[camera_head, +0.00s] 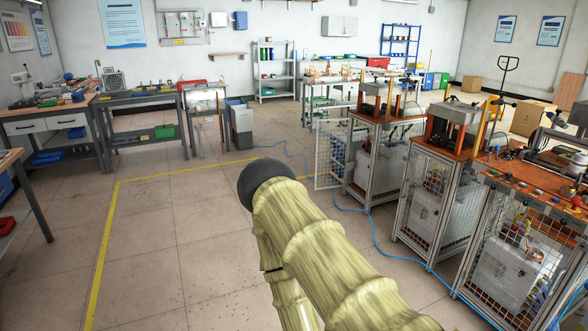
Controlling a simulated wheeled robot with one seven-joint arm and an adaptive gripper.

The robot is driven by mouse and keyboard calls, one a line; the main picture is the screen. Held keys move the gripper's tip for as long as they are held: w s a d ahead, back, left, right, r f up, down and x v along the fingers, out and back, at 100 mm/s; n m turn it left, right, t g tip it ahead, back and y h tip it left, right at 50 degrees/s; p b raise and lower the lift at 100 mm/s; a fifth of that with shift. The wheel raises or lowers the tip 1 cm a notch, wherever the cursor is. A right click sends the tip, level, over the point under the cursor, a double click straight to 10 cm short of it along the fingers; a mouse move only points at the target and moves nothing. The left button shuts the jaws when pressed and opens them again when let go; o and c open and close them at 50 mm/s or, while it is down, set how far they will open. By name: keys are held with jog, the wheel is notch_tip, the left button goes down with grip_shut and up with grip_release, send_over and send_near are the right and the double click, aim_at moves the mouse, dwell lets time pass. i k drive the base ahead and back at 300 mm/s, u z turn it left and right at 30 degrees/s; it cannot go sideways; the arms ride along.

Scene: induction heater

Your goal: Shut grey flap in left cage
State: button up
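Three cages with metal frames stand in a row on the right. The left cage (347,193) is the farthest of them. Its grey mesh flap (331,155) stands open, swung out to the left of the frame, with its lower edge above the floor. A grey cabinet sits inside this cage. My arm, in a pale yellow ribbed sleeve with a dark rounded joint, fills the lower middle and bends back down. My gripper is not in view, so its fingers and hold cannot be told. The arm appears in front of the flap and apart from it.
The middle cage (405,232) and near cage (465,283) line the right side. A blue hose (372,228) runs along the floor before them. A grey bin (241,127) and workbenches (143,97) stand at the back left. Floor left of the cages is largely open.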

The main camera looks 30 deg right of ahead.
aim_at(350, 165)
jog(key=u, duration=0.25)
jog(key=i, duration=3.8)
jog(key=z, duration=0.15)
jog(key=i, duration=1.65)
jog(key=z, duration=0.3)
jog(key=i, duration=1.6)
jog(key=z, duration=0.8)
jog(key=i, duration=1.35)
jog(key=z, duration=2.05)
jog(key=i, duration=1.3)
jog(key=z, duration=0.65)
